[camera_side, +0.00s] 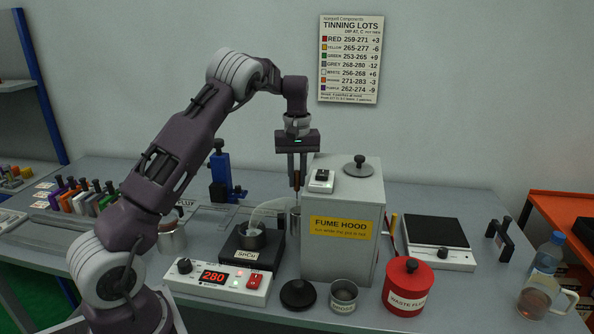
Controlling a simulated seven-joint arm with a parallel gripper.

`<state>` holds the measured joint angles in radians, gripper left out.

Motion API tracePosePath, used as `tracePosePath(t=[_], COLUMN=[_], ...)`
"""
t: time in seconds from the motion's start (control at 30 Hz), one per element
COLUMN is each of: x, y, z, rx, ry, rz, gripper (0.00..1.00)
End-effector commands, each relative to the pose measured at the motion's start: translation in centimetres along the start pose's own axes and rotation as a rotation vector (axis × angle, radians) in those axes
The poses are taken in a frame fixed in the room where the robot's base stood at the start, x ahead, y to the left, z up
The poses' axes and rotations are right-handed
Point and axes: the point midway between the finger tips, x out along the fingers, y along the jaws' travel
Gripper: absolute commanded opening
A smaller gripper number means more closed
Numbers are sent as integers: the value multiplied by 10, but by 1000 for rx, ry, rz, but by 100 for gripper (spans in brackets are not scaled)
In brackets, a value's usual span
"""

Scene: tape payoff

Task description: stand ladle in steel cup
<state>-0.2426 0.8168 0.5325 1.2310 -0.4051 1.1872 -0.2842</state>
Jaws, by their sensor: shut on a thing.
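My gripper (297,177) points straight down just left of the fume hood box, shut on the upright ladle. The ladle's brownish handle (296,184) shows at the fingertips, and a thin part runs down from it.
The fume hood box (343,252) stands close to the right of my gripper. The SnCu solder pot (252,242) and the 280 controller (217,279) are to the left and front. A black lid (298,294), an open tin (344,294) and the red waste flux can (408,288) line the front.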

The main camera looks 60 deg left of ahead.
Motion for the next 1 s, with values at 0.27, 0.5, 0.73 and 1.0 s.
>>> tracePosePath(t=[0.27,0.5,0.73,1.0], x=[2,2,0,-50], y=[0,0,0,0], z=[0,0,0,-1], rx=[0,0,0,0], ry=[-1,0,0,3], rz=[0,0,0,2], gripper=[0,41,41,41])
